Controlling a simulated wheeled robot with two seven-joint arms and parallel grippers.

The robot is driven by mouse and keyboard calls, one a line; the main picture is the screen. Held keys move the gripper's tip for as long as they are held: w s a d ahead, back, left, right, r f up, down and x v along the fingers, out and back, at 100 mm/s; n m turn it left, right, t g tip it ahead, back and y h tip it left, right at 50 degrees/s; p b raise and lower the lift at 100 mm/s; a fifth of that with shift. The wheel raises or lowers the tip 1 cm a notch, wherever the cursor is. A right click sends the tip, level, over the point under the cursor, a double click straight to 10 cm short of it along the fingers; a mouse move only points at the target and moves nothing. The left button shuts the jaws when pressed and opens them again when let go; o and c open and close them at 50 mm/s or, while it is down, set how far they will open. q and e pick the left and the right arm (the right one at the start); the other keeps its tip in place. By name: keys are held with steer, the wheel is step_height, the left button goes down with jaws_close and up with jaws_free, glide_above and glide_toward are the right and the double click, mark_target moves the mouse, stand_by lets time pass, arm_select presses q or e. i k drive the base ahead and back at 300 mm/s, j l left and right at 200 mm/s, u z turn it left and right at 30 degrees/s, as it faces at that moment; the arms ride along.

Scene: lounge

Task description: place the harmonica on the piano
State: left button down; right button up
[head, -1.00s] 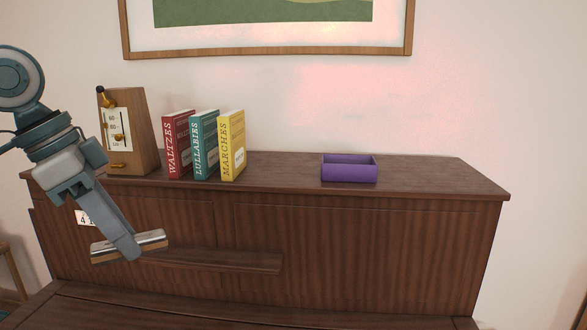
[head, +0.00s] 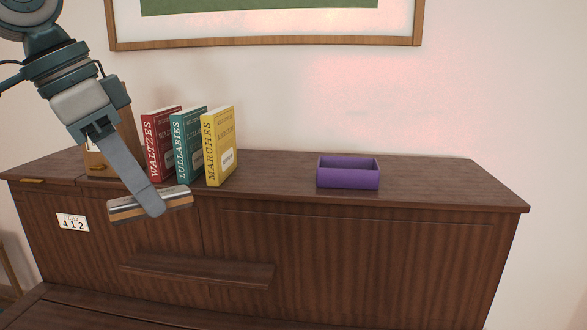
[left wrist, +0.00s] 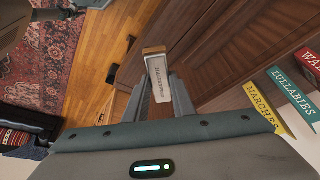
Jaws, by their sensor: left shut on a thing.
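The harmonica (head: 126,209), silver with a wooden-brown side, is held in my left gripper (head: 157,208). It is in front of the piano's upper front panel, near the level of the top's front edge. In the left wrist view the harmonica (left wrist: 159,78) sits between the two fingers of the left gripper (left wrist: 160,97). The piano (head: 420,187) is dark brown wood with a flat top.
On the piano top stand a red book (head: 158,150), a teal book (head: 186,150), a yellow book (head: 219,147) and a purple open box (head: 348,180). A wooden metronome (head: 127,128) is partly hidden behind my left arm. The top is clear right of the box and between the box and the books.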

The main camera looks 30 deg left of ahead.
mark_target(287, 172)
steer(key=i, duration=1.15)
